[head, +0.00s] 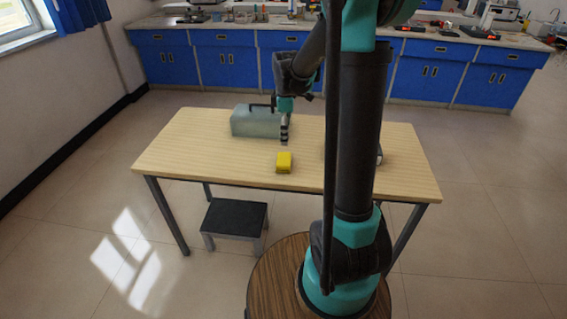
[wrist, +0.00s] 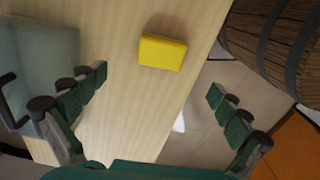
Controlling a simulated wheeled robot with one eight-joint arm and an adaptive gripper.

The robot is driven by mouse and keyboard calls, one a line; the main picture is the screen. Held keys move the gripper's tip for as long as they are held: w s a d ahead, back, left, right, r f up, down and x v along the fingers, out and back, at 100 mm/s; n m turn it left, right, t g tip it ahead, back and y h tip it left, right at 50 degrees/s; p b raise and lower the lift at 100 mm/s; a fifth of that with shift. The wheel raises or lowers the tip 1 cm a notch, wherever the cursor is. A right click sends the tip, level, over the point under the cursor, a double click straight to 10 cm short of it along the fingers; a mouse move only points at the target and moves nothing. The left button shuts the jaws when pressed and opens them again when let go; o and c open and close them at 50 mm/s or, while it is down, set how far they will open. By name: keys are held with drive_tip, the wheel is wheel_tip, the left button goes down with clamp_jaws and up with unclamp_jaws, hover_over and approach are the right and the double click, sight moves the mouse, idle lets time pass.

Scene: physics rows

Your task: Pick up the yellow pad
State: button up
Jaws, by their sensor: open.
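The yellow pad (head: 283,162) is a small block lying on the light wooden table (head: 200,155), near its front edge in the head view. The pad (wrist: 162,53) also shows in the wrist view, beyond the fingertips and between their lines. My gripper (head: 284,139) is above the table, just behind the pad in the head view. In the wrist view my gripper (wrist: 157,83) has its fingers spread wide with nothing between them. The pad is apart from both fingers.
A grey-green box (head: 255,122) with a dark handle stands on the table behind the pad, close to my gripper; it also shows at left in the wrist view (wrist: 40,60). A dark stool (head: 235,218) stands below.

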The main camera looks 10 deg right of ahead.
sight(284, 158)
wheel_tip(284, 158, down, 7)
drive_tip(key=shift+f, duration=0.1)
drive_tip(key=f, duration=0.3)
drive_tip(key=shift+s+a+f, duration=0.1)
drive_tip(key=shift+a+f, duration=0.25)
drive_tip(key=shift+a, duration=0.05)
drive_tip(key=shift+f, duration=0.7)
drive_tip(key=shift+s, duration=0.1)
drive_tip(key=c, duration=1.3)
drive_tip(key=shift+r, duration=0.25)
drive_tip(key=shift+c, duration=1.4)
wheel_tip(284, 158, up, 20)
drive_tip(key=shift+f, duration=0.2)
